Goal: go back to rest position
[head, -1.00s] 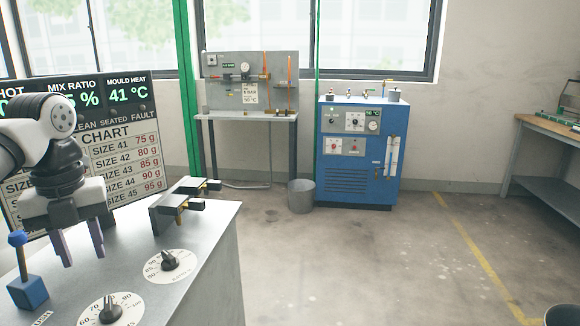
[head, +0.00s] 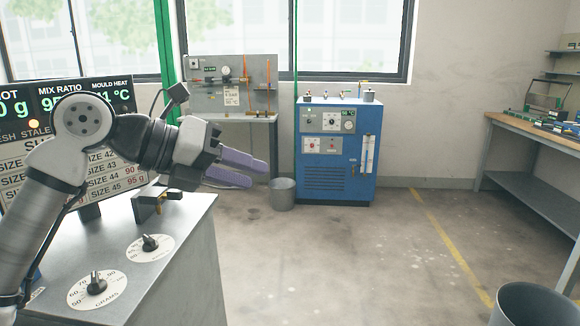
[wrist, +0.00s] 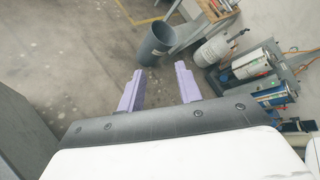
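My gripper (head: 246,171) is raised above the grey console (head: 190,240) in the head view, its two purple fingers pointing right. In the wrist view the fingers of my gripper (wrist: 160,88) stand apart with only floor seen between them, so it is open and empty. My arm crosses the left of the head view and hides part of the chart board (head: 118,160). Two dials with black knobs are on the console top, the grams dial (head: 97,287) in front and a smaller dial (head: 150,246) behind.
A blue machine (head: 335,155) and a grey bucket (head: 282,194) stand at the back. A workbench (head: 530,128) is at the right, with a bin (head: 535,305) in the near right corner. The floor between is open. The wrist view also shows a bin (wrist: 155,42) and a white canister (wrist: 212,50).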

